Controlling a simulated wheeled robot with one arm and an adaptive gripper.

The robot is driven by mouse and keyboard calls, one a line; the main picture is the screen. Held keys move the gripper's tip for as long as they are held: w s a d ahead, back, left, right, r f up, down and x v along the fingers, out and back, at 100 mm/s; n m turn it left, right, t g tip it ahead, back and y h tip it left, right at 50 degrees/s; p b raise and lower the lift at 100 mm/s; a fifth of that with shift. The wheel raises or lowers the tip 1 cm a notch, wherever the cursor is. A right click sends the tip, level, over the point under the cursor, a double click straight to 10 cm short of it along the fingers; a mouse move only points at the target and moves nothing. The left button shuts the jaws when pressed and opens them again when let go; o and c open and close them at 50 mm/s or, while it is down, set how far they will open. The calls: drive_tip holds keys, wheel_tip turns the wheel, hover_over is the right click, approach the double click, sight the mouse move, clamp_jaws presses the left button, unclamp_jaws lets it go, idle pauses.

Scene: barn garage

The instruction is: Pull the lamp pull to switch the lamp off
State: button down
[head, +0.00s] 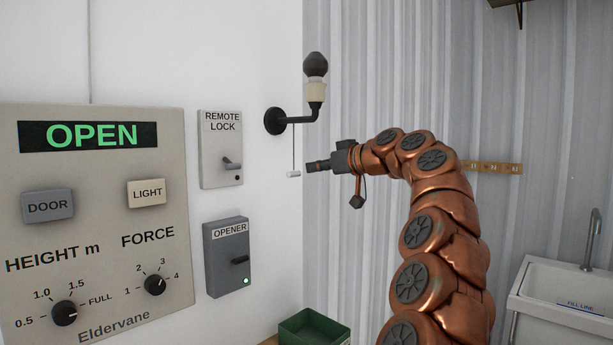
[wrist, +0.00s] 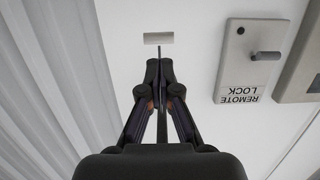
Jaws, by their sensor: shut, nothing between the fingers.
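The lamp (head: 315,92) is a wall fixture with a black arm, a cream socket and a dark bulb that shows no glow. Its thin cord hangs down to a small white lamp pull (head: 294,174). My gripper (head: 309,166) points left at the wall, shut and empty, with its tips just right of the cord and slightly above the pull in the head view. In the wrist view, which is upside down, the pull (wrist: 158,38) lies just beyond the shut fingertips (wrist: 160,66). The cord runs in line with the fingers. I cannot tell whether they touch it.
A remote lock box (head: 220,150) and an opener box (head: 228,258) are on the white wall to the left. A large control panel (head: 100,225) reads OPEN. A green bin (head: 314,328) stands below. A sink (head: 560,295) is at the right.

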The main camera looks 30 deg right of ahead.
drive_tip(key=b+v, duration=0.1)
drive_tip(key=v, duration=0.6)
drive_tip(key=shift+s, duration=0.35)
drive_tip(key=shift+d, duration=0.1)
drive_tip(key=shift+w+r+t+b, duration=0.4)
drive_tip(key=shift+w+r+b, duration=0.1)
drive_tip(key=shift+r+b, duration=0.3)
drive_tip(key=shift+w+r+t+b, duration=0.45)
drive_tip(key=shift+r+b, duration=0.2)
drive_tip(key=shift+b, duration=0.2)
drive_tip(key=shift+w+a, duration=0.2)
drive_tip(key=shift+a, duration=0.05)
